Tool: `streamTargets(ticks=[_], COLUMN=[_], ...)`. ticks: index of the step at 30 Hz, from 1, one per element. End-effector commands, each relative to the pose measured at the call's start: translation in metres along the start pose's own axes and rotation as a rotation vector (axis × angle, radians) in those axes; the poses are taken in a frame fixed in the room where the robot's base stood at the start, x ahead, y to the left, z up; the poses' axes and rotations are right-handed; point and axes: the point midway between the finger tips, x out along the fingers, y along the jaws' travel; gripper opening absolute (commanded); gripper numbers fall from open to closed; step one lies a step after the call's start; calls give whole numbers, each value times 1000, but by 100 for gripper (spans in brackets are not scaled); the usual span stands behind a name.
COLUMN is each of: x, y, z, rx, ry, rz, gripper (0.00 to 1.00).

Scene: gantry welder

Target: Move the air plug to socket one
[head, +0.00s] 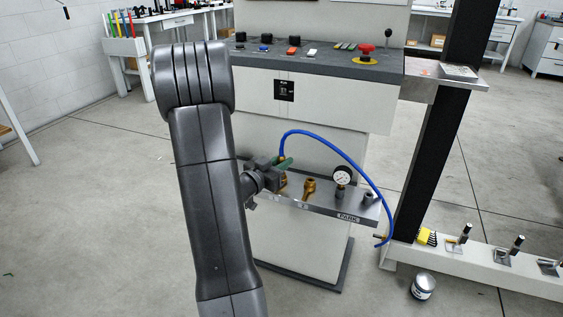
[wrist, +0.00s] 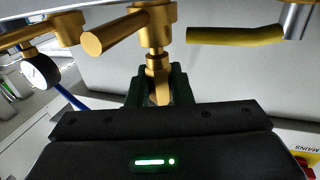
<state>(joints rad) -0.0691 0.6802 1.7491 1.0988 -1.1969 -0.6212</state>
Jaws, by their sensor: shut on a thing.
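My gripper (head: 283,165) is shut on the air plug, at the left end of the metal shelf (head: 315,199). In the wrist view the brass plug (wrist: 158,82) sits between my dark green fingers (wrist: 155,90). It lines up with a brass fitting (wrist: 155,32) and appears to meet it; I cannot tell whether it is seated. A blue hose (head: 340,152) arches from my gripper to the lower right. Another brass fitting (head: 310,188) stands on the shelf to the right of my gripper. I cannot read a number on either fitting. A grey post (head: 368,198) stands near the PARK label.
A round gauge (head: 343,175) stands right of the brass fitting. In the wrist view a yellow handle (wrist: 235,35) sticks out at the right. The control panel (head: 315,65) with a red knob (head: 366,49) is above. A dark column (head: 435,150) stands at the right.

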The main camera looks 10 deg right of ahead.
Motion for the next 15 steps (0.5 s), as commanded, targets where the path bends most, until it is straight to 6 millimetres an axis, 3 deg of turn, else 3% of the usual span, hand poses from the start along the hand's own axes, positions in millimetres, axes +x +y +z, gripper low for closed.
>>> streamTargets(ticks=[3, 4, 7, 15], x=[0, 0, 0, 0], y=[0, 0, 0, 0], z=[4, 3, 3, 3], rx=[0, 0, 0, 0], ry=[0, 0, 0, 0], rz=[0, 0, 0, 0], gripper=[0, 23, 43, 45])
